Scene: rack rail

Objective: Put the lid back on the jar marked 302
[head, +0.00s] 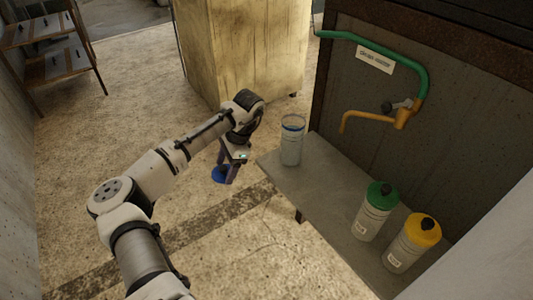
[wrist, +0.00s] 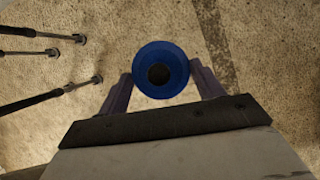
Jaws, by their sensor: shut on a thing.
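My gripper (head: 226,172) is shut on a round blue lid (head: 219,175) with a dark knob. In the wrist view the lid (wrist: 160,52) sits between the two fingers, above the floor. In the head view the gripper and lid are left of the shelf's end, apart from it. An open jar (head: 291,146) with a blue rim and no lid stands upright at the shelf's far left end. Its marking is too small to read.
The grey shelf (head: 320,205) also holds a green-lidded jar (head: 375,212) and a yellow-lidded jar (head: 411,244) at its near right. A green pipe with an orange tap (head: 402,118) juts from the wall above. A wooden cabinet (head: 245,50) stands behind.

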